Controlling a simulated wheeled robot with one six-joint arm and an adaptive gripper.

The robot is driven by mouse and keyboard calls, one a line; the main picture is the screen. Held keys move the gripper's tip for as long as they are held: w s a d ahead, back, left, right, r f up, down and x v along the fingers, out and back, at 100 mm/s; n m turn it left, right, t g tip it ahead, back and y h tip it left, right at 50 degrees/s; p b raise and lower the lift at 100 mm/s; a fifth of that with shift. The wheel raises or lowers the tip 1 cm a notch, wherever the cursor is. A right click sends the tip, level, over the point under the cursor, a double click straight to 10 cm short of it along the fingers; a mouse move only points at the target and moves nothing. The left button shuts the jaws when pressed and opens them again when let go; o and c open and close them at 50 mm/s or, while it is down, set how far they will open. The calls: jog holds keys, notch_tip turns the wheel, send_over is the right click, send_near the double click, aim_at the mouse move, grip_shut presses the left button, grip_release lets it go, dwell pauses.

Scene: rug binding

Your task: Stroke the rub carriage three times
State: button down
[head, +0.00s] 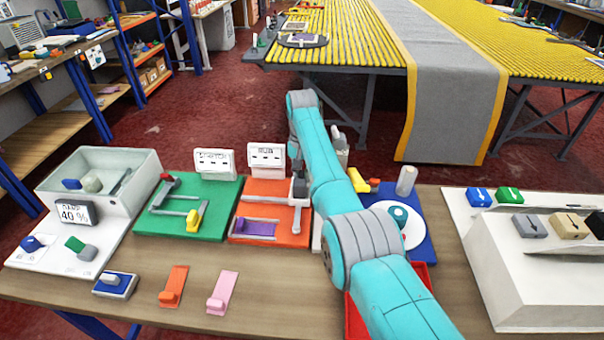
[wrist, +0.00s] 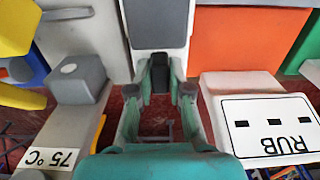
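The orange rub station (head: 273,192) stands behind its purple strip tray, with a RUB sign (head: 266,157) at its back. The rub carriage (head: 299,189) is a dark grey block at the station's right side, by a grey rail (head: 297,219). In the wrist view the carriage (wrist: 156,22) is a grey block with a dark upright grip (wrist: 160,75). My gripper (wrist: 160,82) has its green fingertips on both sides of this grip, apparently touching it. In the head view my gripper is small and partly hidden by my arm.
A green station (head: 190,205) stands to the left, and a blue board (head: 420,240) to the right, partly behind my arm. The RUB sign (wrist: 268,125) is close beside my fingers. A grey block (wrist: 80,78) stands on the other side. Loose orange and pink pieces lie in front.

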jog(key=c, duration=1.1)
grip_release()
jog(key=shift+d, duration=0.4)
jog(key=shift+a, duration=0.1)
jog(key=shift+r, duration=0.2)
notch_tip(320, 180, up, 12)
jog(key=shift+f, duration=0.25)
